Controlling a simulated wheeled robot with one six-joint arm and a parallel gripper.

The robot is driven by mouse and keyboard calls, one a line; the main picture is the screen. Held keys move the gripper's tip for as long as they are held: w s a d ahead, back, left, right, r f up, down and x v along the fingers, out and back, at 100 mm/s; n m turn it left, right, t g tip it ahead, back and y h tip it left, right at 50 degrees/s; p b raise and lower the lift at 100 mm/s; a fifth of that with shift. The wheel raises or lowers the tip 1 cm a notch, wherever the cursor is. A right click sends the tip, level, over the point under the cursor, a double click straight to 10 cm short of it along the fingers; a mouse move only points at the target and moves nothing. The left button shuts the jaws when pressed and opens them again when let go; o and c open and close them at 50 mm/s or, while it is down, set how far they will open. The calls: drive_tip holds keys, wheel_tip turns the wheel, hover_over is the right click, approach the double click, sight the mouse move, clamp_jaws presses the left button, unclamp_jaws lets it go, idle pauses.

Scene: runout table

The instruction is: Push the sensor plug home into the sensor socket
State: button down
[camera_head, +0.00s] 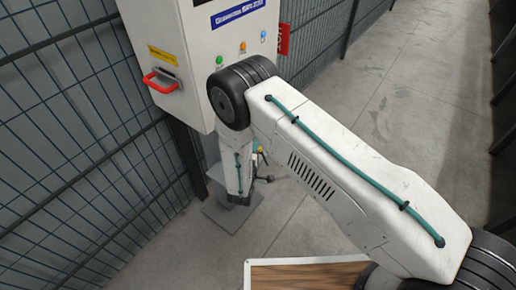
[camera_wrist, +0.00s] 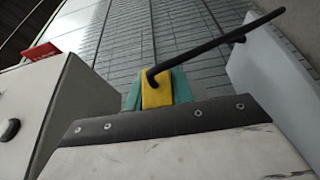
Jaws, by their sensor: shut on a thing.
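The yellow sensor plug (camera_wrist: 155,90), with a black cable rising from it to the upper right, shows in the wrist view. My gripper (camera_wrist: 158,96) has a teal finger on each side of the plug and is shut on it. The pale body with a dark screwed strip in the foreground hides their lower parts. In the head view my arm hides most of the gripper; only a small yellow and green patch shows beside the forearm. I cannot make out the sensor socket in either view, nor whether the plug touches it.
A white cabinet (camera_head: 200,40) with a red handle (camera_head: 161,81) and coloured lights stands close beyond my arm. A grey stand (camera_head: 228,216) is below it. Wire mesh fencing (camera_head: 70,120) runs along the left. A wood-topped table (camera_head: 305,275) is at the bottom. The floor at right is clear.

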drive_tip(key=shift+w+a, duration=0.25)
drive_tip(key=shift+a, duration=0.1)
drive_tip(key=c, duration=1.1)
unclamp_jaws()
drive_tip(key=v, duration=0.7)
drive_tip(key=shift+s+a, duration=0.1)
drive_tip(key=shift+s, duration=0.25)
